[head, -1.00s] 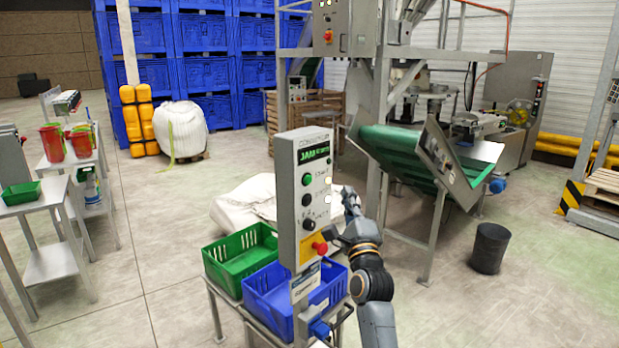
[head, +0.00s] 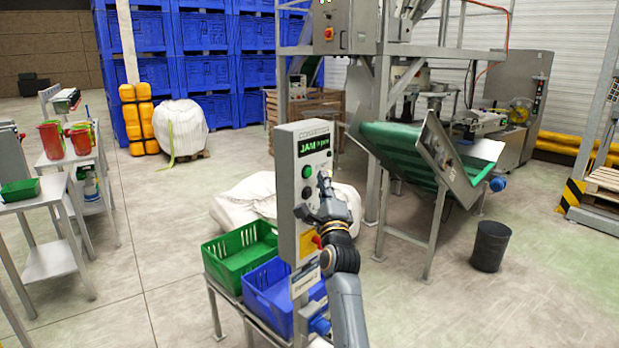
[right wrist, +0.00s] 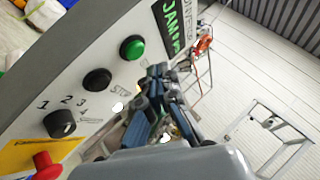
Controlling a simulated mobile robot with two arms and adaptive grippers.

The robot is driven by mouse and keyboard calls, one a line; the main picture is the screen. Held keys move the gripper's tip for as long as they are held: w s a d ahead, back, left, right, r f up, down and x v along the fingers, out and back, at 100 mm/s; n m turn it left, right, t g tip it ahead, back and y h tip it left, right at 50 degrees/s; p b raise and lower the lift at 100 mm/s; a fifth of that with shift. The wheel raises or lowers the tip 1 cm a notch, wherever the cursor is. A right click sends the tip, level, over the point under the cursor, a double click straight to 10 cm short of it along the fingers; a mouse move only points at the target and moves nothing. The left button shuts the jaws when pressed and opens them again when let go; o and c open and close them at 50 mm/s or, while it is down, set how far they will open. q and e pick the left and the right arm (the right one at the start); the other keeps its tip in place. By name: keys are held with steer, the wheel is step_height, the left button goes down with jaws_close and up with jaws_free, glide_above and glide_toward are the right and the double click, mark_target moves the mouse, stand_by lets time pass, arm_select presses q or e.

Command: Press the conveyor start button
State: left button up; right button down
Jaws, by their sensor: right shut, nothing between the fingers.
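The grey conveyor control box (head: 287,190) stands upright on a post, with a screen reading "JAM" (head: 313,145). Its green button (head: 307,171) is below the screen and shows uncovered; it is also in the right wrist view (right wrist: 132,48). My right gripper (head: 323,178) is shut and empty, in front of the panel's right side, its fingertips close to the green button's height and right of it. In the right wrist view the shut fingers (right wrist: 158,75) show beside the green button, apart from it in the picture. My left gripper is out of view.
In the right wrist view a black button (right wrist: 97,80), a selector knob (right wrist: 60,123) and a red emergency button (right wrist: 46,165) line the panel. Green (head: 225,265) and blue (head: 262,280) crates sit beside the post. A green conveyor (head: 400,140) stands behind to the right.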

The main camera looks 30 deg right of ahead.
steer(key=shift+w+a, duration=0.2)
steer(key=shift+w, duration=0.4)
stand_by(1.1)
steer(key=shift+w+a, duration=0.1)
steer(key=shift+w, duration=0.3)
steer(key=shift+w+a+b, duration=0.15)
steer(key=shift+w+b, duration=0.25)
stand_by(0.6)
steer(key=shift+s, duration=0.1)
steer(key=shift+s+d+p, duration=0.25)
steer(key=shift+s+p, duration=0.1)
steer(key=shift+s, duration=0.4)
